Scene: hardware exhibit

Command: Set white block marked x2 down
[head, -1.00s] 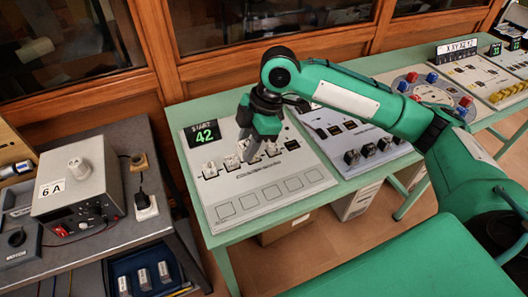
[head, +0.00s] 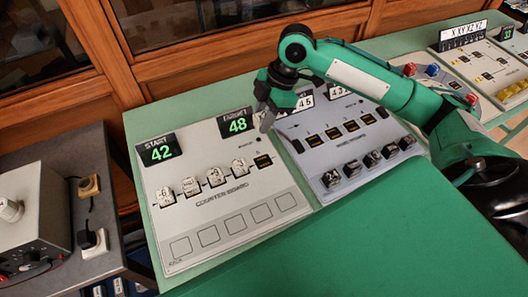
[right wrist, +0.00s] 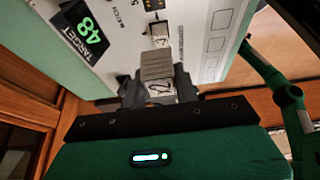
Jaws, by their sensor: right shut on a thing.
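My right gripper (head: 266,118) is over the back right of the counter board (head: 225,225), beside the green "48" display (head: 237,123). It is shut on a white block (right wrist: 157,75) in the right wrist view. A sideways "2" shows on the block's near face; its full marking is hard to read. The block hangs between the fingers and is hidden in the head view. The board's row has several white blocks, one marked -6 (head: 166,196), and a dark bare slot (head: 262,161) at its right end.
Several outlined squares (head: 208,236) along the board's front are empty. A "42" display (head: 159,149) stands at the back left. A second board (head: 345,150) with several dark-topped blocks lies close on the right. A grey instrument (head: 32,215) stands on the left table.

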